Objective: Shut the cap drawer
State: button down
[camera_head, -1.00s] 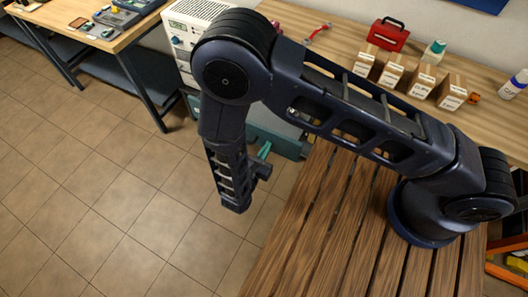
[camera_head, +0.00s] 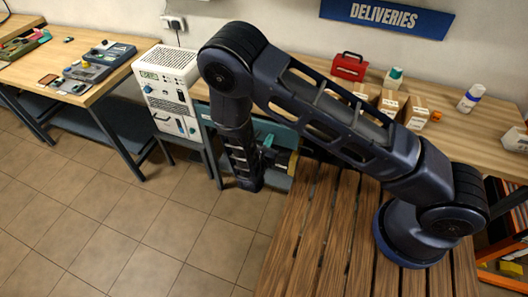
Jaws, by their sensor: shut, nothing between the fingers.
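A teal drawer unit (camera_head: 277,182) stands under the back bench, behind my wrist and partly hidden by it. A dark gap with something yellowish shows in its front. I cannot tell which part is the cap drawer or how far it is out. My arm reaches left and its last links hang down in front of the unit. My gripper (camera_head: 268,142) shows only in part beside the wrist, with a teal piece at its end; it is shut and empty. I cannot tell whether it touches the unit.
A white instrument box (camera_head: 168,88) stands on a stand left of my wrist. A slatted wooden surface (camera_head: 318,230) lies under my arm's base. The back bench (camera_head: 445,125) holds a red case (camera_head: 349,66), small labelled boxes and bottles. The tiled floor at left is open.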

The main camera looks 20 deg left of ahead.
jog(key=w, duration=0.3)
jog(key=shift+w, duration=0.25)
jog(key=shift+w+r, duration=0.1)
jog(key=shift+w, duration=0.05)
jog(key=s, duration=1.5)
